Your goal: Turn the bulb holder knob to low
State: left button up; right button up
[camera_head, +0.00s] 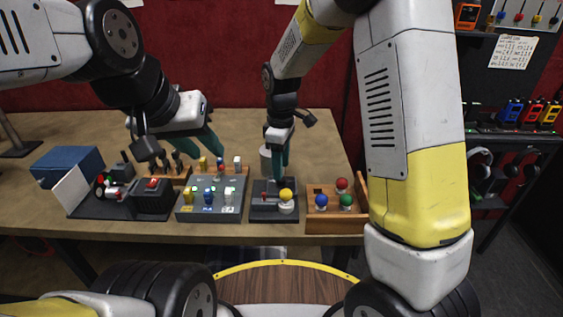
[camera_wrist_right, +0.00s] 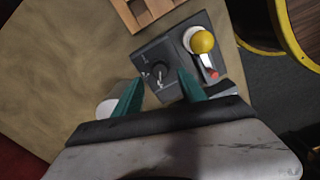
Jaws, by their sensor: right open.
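The bulb holder (camera_head: 262,213) is a dark grey box near the table's front edge, with a yellow bulb (camera_head: 286,196) in a white socket at its right. In the right wrist view, its black round knob (camera_wrist_right: 158,71) sits on the panel with small white marks beside it. My right gripper (camera_head: 279,172) points down over the holder; in the wrist view its two teal fingers are apart, one on each side below the knob, empty. Whether they touch the knob cannot be told. My left gripper (camera_head: 212,151) hangs behind the grey button panel, its fingers apart.
A blue box (camera_head: 75,160) is far left. A white cylinder (camera_head: 266,160) stands behind the holder.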

aim_at(282, 181)
jog(key=shift+f, duration=1.9)
grip_shut()
